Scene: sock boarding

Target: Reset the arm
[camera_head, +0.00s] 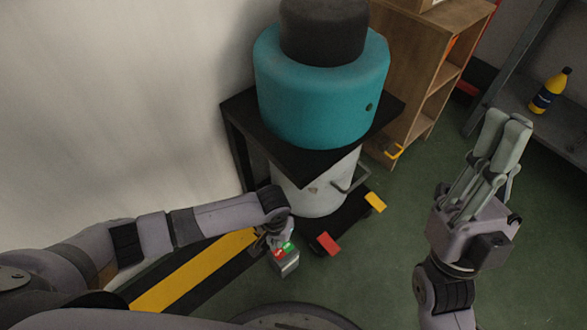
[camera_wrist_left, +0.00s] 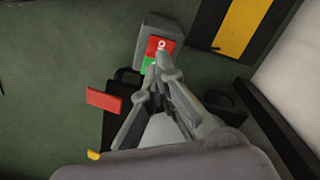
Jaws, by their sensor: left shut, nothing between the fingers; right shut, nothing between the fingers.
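My left gripper (camera_head: 270,244) is shut and empty, pointing down at a small grey control box (camera_head: 288,266) with a red and a green button. In the left wrist view its closed fingertips (camera_wrist_left: 162,52) lie over the red button (camera_wrist_left: 158,44) and the green button (camera_wrist_left: 147,64) of the grey box (camera_wrist_left: 176,28). I cannot tell whether the tips touch a button. My right gripper (camera_head: 507,124) is shut and empty, raised at the right with its fingers pointing up, away from other things.
A teal machine (camera_head: 315,95) with a dark top stands on a black stand (camera_head: 240,125). A red pedal (camera_head: 327,243) and a yellow pedal (camera_head: 375,202) are at its foot. A wooden shelf (camera_head: 405,75) and a yellow bottle (camera_head: 549,92) stand behind. Green floor is free between the machine and my right arm.

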